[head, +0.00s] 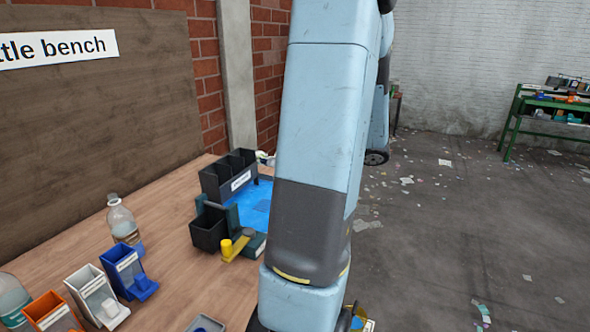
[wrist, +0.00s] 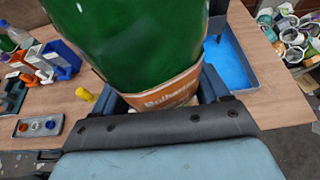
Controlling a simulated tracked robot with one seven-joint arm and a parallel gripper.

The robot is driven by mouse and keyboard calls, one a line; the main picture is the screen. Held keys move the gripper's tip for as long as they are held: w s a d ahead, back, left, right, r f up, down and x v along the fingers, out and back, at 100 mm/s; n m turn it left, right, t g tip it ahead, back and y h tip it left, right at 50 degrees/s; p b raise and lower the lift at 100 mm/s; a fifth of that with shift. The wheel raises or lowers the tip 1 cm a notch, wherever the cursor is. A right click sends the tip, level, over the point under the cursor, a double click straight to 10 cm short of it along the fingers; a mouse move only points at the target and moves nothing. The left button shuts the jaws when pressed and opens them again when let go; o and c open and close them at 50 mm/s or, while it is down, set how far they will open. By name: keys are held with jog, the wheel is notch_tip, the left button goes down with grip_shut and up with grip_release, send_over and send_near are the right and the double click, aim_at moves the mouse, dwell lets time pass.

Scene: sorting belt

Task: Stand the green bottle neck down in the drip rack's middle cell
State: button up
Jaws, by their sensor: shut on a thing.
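The green bottle (wrist: 145,40) fills the upper middle of the wrist view, with an orange label (wrist: 170,92) around it. My gripper (wrist: 162,102) is shut on it, with a dark finger on either side near the label. Its neck and ends are out of view, so I cannot tell which way the neck points. In the head view a black rack with several open cells (head: 228,178) and a white label stands on the bench beside a blue tray (head: 250,207); it looks like the drip rack. My arm hides the gripper and bottle in the head view.
A clear bottle (head: 122,222) and blue, white and orange dispensers (head: 128,273) line the left of the wooden bench (head: 175,222). A crate of cans (wrist: 290,35) shows at right in the wrist view.

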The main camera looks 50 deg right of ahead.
jog(key=s+d+r, duration=0.1)
jog(key=s+r, duration=0.3)
jog(key=r, duration=0.3)
jog(key=shift+s+d, duration=0.3)
jog(key=shift+f, duration=0.1)
dwell(0.3)
